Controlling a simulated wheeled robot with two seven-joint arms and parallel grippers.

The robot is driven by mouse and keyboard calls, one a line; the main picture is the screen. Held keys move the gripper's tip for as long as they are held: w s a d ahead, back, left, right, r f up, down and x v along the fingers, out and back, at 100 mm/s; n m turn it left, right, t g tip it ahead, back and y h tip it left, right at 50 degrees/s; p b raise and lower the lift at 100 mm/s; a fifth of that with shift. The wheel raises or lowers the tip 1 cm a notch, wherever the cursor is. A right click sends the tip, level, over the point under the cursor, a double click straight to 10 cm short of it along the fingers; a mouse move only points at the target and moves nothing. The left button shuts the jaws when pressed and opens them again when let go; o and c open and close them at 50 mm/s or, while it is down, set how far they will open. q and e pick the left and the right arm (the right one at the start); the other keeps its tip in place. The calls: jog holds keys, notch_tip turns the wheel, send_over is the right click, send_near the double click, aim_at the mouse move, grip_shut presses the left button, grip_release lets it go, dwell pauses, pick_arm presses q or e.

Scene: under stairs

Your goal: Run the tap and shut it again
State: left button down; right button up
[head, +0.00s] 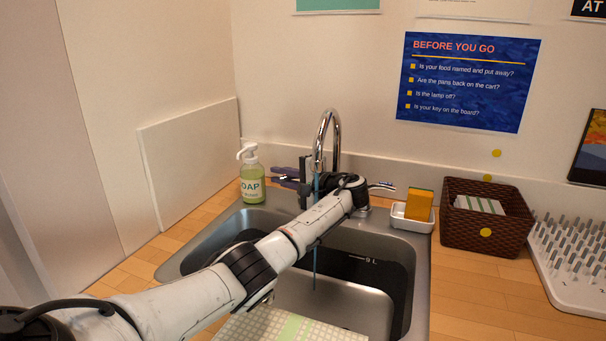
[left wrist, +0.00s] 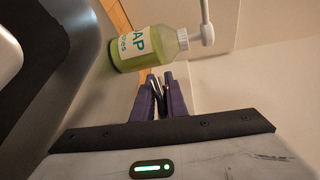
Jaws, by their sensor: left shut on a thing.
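The chrome tap (head: 331,128) with a curved spout stands behind the sink (head: 424,262). A thin blue stream of water (head: 315,262) falls from the spout into the basin, so the tap is running. My left gripper (head: 284,178) reaches across the tap's base from the right and points left. Its dark purple fingers, also in the left wrist view (left wrist: 157,92), are shut on a thin metallic piece, seemingly a tap lever, mostly hidden. A silvery lever end (head: 382,186) shows right of my wrist. My right gripper is in neither view.
A green soap bottle (head: 252,183) stands just beyond my fingertips, close in the left wrist view (left wrist: 145,48). Right of the sink are a sponge (head: 419,204) in a white dish, a brown basket (head: 486,234) and a white rack (head: 574,262). A patterned cloth (head: 265,329) lies at the front.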

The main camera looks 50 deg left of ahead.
aim_at(292, 178)
pick_arm(q)
jog(key=shift+s, duration=0.1)
dwell(0.4)
jog(key=c, duration=1.8)
grip_release()
jog(key=shift+o, duration=0.2)
jog(key=shift+d, duration=0.3)
jog(key=d, duration=0.3)
jog(key=d+r, duration=0.1)
jog(key=d, duration=0.5)
jog(key=shift+w+d+r+b, duration=0.25)
jog(key=shift+d+r+b, duration=0.05)
jog(key=shift+r, duration=0.05)
